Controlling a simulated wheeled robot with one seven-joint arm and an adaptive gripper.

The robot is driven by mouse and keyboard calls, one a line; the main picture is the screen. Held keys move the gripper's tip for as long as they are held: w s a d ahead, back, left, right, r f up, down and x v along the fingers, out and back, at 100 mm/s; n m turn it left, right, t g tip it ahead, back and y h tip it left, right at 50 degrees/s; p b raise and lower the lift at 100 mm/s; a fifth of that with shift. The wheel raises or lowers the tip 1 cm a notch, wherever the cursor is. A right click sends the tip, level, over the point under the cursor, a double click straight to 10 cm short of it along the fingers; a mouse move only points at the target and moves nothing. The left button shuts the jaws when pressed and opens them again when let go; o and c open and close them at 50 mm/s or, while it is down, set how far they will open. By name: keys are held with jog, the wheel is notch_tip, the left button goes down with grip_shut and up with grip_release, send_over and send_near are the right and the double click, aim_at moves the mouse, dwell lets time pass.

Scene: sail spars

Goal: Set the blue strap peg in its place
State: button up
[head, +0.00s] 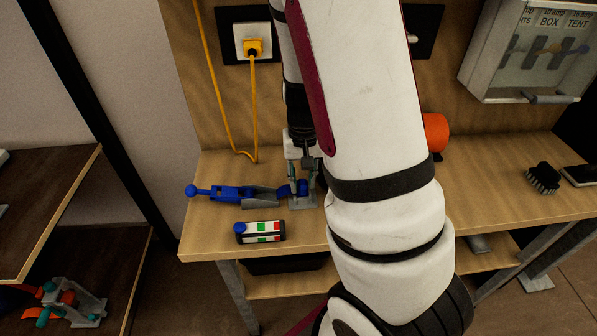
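My gripper (303,180) points down at the bench, at the right end of a blue and grey assembly (232,193). A blue piece (302,188), which may be the blue strap peg, shows between or just behind the fingertips, low over a small grey plate (303,203). I cannot tell whether the fingers press on it or whether it is seated. The assembly lies along the bench with a round blue knob (191,190) at its left end. My arm hides much of the bench to the right.
A small case with green, white and red patches (262,231) lies near the bench's front edge. An orange cylinder (435,132), a black brush (543,177) and a dark flat device (579,175) are to the right. A yellow cable (213,85) hangs behind. The bench's front left corner is clear.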

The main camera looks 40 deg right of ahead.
aim_at(302, 182)
jog(key=shift+f, duration=0.1)
grip_shut()
jog(key=shift+s+r+p, duration=0.1)
jog(key=shift+r+p, duration=1.4)
jog(key=shift+r, duration=0.55)
jog(key=shift+a+f, duration=0.1)
